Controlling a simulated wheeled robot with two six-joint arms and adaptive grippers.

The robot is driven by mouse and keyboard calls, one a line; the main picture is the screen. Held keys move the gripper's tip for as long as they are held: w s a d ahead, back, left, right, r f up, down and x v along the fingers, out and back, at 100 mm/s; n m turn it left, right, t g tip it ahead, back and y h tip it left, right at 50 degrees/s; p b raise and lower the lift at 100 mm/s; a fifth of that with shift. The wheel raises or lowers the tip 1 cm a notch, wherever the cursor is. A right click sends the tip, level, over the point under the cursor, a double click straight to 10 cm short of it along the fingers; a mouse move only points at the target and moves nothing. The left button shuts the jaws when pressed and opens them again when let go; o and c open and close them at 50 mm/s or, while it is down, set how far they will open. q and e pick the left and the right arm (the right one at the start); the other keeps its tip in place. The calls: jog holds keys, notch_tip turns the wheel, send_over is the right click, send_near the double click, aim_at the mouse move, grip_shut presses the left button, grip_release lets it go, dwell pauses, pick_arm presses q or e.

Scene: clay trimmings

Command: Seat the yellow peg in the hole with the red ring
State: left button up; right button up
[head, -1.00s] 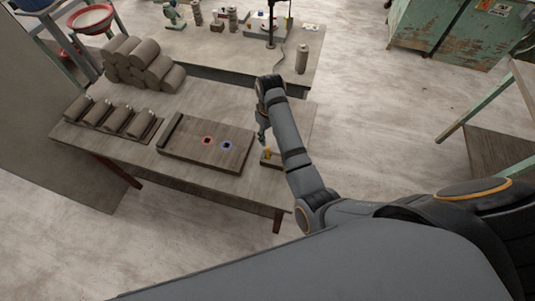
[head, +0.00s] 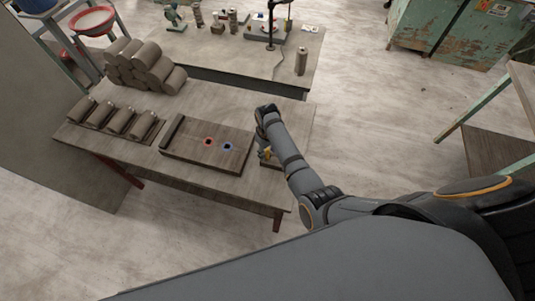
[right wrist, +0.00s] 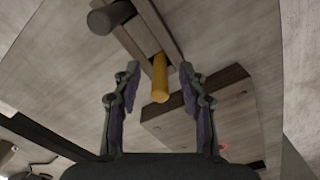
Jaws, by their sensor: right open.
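The yellow peg (head: 268,150) is at the right end of the worktable, partly hidden by my right gripper (head: 264,149) in the head view. In the right wrist view the yellow peg (right wrist: 160,80) shows between the two fingers of my open right gripper (right wrist: 160,88), with visible gaps on both sides. A small wooden holder (head: 275,161) lies at the peg's base. The red ring (head: 208,142) surrounds a dark hole on the wooden board, left of the peg. Part of the red ring (right wrist: 224,147) shows in the right wrist view. My left gripper is out of view.
A blue-ringed hole (head: 227,147) is beside the red one on the board (head: 190,155). A raised bar (head: 172,131) runs along the board's left edge. Clay rolls (head: 145,68) are stacked at the table's back left, with several more in front. The table is bare behind the board.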

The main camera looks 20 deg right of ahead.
jog(key=shift+w+f, duration=0.1)
jog(key=shift+f, duration=0.25)
grip_shut()
jog(key=shift+r, duration=0.15)
